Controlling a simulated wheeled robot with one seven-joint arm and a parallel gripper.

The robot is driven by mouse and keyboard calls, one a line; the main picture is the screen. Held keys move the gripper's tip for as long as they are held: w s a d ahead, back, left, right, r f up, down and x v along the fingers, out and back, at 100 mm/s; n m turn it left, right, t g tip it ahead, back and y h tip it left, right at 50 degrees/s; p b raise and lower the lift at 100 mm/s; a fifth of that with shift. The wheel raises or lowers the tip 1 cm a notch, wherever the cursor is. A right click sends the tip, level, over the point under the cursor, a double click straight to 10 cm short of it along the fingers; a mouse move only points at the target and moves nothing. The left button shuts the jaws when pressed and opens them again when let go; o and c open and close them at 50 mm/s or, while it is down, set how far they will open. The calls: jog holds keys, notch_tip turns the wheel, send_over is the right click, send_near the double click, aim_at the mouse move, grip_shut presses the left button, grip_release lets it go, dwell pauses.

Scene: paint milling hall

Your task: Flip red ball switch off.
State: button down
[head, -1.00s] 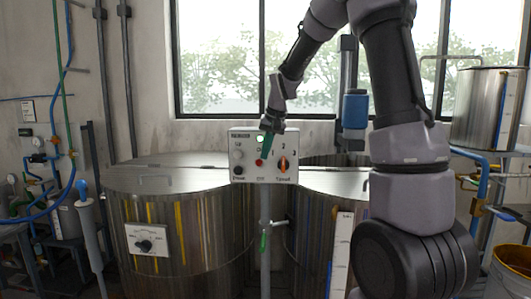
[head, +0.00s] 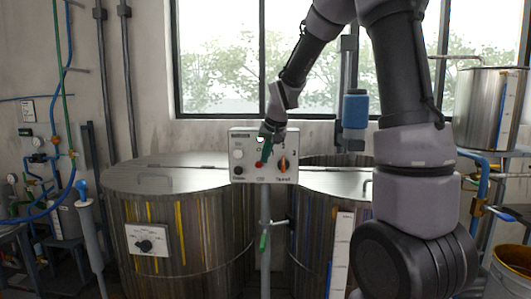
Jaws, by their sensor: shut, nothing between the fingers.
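A white control panel (head: 248,172) stands on a post between two steel vats. It carries a red ball switch (head: 259,164) low in its middle, an orange-and-black rotary knob (head: 283,164) at the right, and a white knob and a black knob at the left. My gripper (head: 266,153) is in front of the panel's upper middle with its greenish fingers pointing down, shut and empty. The fingertips are right at or just above the red ball; I cannot tell whether they touch it. The fingers hide part of the panel's middle.
A large steel vat (head: 180,235) with a dial plate (head: 147,240) stands at the left, another vat (head: 310,235) at the right. A green-handled valve (head: 263,240) sits on the post below the panel. A blue motor (head: 355,109) hangs behind the panel, to its right.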

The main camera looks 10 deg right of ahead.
jog(key=f, duration=0.1)
jog(key=s+f, duration=0.1)
jog(key=shift+s+a+f+t, duration=0.1)
jog(key=shift+a+f+t, duration=0.1)
jog(key=shift+f+t, duration=0.1)
jog(key=shift+r, duration=0.15)
jog(key=shift+r, duration=0.65)
